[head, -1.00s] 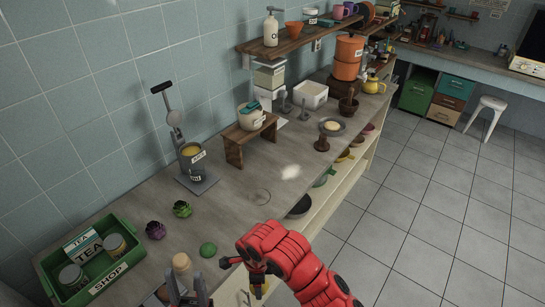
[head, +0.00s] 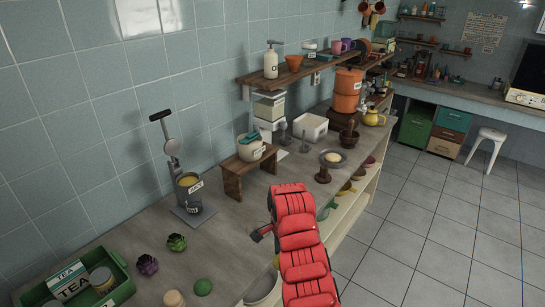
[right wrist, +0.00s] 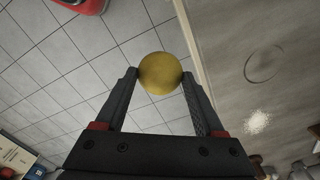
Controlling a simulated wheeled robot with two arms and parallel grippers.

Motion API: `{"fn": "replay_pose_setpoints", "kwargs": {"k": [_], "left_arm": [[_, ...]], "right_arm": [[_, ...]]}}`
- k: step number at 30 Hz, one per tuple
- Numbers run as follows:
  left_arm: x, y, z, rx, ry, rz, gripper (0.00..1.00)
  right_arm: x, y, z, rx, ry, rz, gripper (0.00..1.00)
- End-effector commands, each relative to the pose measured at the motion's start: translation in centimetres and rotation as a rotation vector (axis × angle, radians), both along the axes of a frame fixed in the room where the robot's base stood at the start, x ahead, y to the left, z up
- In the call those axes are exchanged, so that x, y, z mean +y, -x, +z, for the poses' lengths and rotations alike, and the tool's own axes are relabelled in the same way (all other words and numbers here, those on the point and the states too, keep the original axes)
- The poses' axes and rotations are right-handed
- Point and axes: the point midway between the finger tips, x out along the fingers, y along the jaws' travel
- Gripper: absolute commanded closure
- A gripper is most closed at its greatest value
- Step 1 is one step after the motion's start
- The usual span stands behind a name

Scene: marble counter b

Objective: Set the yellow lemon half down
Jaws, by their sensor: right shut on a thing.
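The yellow lemon half (right wrist: 160,74) is between the fingertips of my right gripper (right wrist: 160,80) in the right wrist view, its round yellow side facing the camera. The gripper is shut on it. Behind it in that view are floor tiles, with the counter edge just to the right. In the head view my red right arm reaches up over the counter's front edge, and a dark part of the right gripper (head: 262,233) shows at its left side. The lemon half is mostly or wholly hidden there. My left gripper is not in view.
The wooden counter (head: 225,240) has bare room between the juicer (head: 190,190) and the front edge. A ring mark (right wrist: 264,63) and pale patch lie on the counter.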

Motion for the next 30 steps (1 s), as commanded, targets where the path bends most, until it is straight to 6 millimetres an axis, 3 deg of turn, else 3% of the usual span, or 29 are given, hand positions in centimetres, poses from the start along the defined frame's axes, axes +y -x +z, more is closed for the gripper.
{"fn": "replay_pose_setpoints", "kwargs": {"k": [8, 11, 15, 21, 30], "left_arm": [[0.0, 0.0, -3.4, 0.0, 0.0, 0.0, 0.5], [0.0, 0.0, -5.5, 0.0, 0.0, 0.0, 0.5], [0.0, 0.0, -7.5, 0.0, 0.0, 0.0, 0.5], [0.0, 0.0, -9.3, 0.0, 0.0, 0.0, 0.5], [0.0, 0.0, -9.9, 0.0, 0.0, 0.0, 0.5]], "right_arm": [[-5.1, -3.9, 2.0, 0.001, -0.006, 0.236, 0.84], [-8.0, -4.9, 2.7, -0.003, -0.004, 0.405, 0.84], [-10.7, -4.7, 3.8, -0.004, -0.001, 0.682, 0.84], [-12.9, -3.6, 5.0, -0.002, -0.003, 0.999, 0.84], [-14.1, -2.7, 5.7, 0.004, 0.0, 1.181, 0.84]]}}
